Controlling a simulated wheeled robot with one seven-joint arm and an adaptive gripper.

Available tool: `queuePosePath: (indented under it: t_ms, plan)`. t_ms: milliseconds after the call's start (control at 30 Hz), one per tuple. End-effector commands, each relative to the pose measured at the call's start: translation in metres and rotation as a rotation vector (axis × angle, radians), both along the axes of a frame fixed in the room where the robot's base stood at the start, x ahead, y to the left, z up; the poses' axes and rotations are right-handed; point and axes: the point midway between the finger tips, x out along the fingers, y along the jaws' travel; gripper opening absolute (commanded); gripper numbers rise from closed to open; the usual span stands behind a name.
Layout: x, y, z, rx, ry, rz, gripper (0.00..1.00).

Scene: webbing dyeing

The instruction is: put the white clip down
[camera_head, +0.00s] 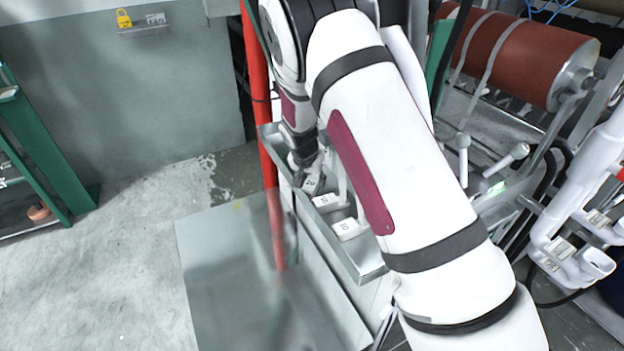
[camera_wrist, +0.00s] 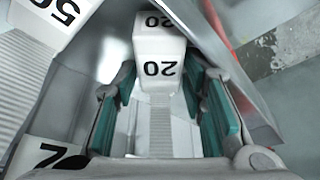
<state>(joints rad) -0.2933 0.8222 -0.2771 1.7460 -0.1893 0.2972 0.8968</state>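A white clip marked "20" (camera_wrist: 159,50) stands in the metal tray (camera_head: 361,264), between the fingers of my gripper (camera_wrist: 158,88) in the wrist view. Its narrow ribbed part runs down between the teal finger pads. A gap shows on each side between pads and clip, so the fingers are open around it. In the head view my gripper (camera_head: 304,164) is low over the tray's far end, with the clip (camera_head: 311,184) just below it. My arm hides part of the tray.
A white clip marked "50" (camera_wrist: 52,18) and another marked with a 7 (camera_wrist: 45,158) are close on the left in the wrist view. The tray's wall (camera_wrist: 226,60) is close on the right. A red pipe (camera_head: 262,100) stands beside the tray.

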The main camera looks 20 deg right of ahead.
Motion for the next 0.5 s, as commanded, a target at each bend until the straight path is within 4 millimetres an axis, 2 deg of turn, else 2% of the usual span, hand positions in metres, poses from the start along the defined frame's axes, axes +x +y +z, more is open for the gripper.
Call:
queuePosePath:
  t_ms: [167, 267, 500]
  plan:
    - [0.000, 0.001, 0.005, 0.000, -0.001, 0.000, 0.38]
    - [-0.003, 0.004, 0.016, 0.001, -0.004, 0.001, 0.38]
    - [-0.017, 0.014, 0.058, 0.002, -0.005, 0.001, 0.38]
